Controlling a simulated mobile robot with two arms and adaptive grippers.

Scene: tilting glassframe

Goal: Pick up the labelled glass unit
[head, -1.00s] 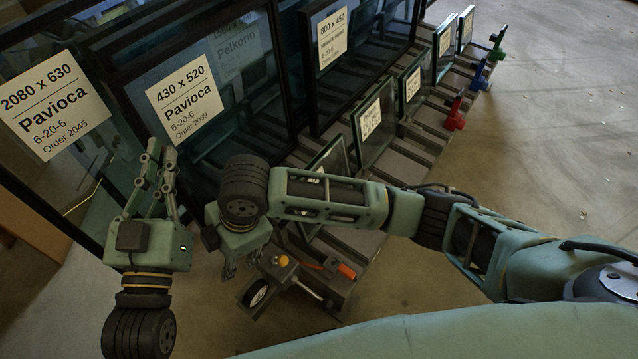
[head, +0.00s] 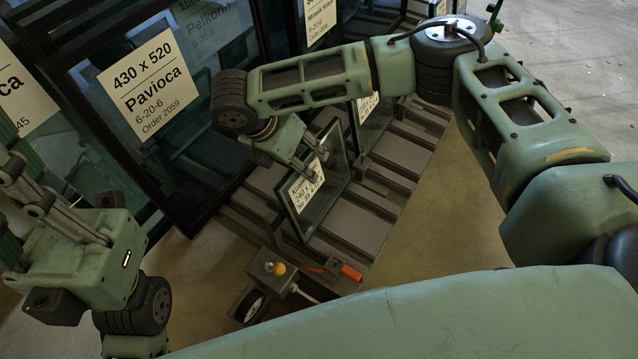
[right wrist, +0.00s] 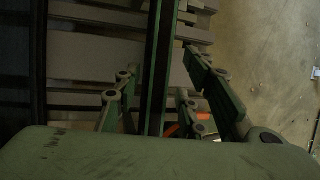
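A small labelled glass unit (head: 322,190) stands tilted on the slatted rack, its white label (head: 306,187) facing left; the label's print is only partly legible. My right gripper (head: 312,160) is at its upper edge. In the right wrist view the unit's dark edge (right wrist: 161,70) runs between the open fingers of the right gripper (right wrist: 165,95), with gaps on both sides. My left gripper (head: 28,190) is at the far left, apart from this unit, with its fingers spread and nothing seen between them. Larger labelled units, such as the 430 x 520 Pavioca one (head: 183,190), stand behind.
Another small glass unit (head: 375,130) stands behind the first, partly hidden by my right arm. Open floor (head: 470,220) lies to the right.

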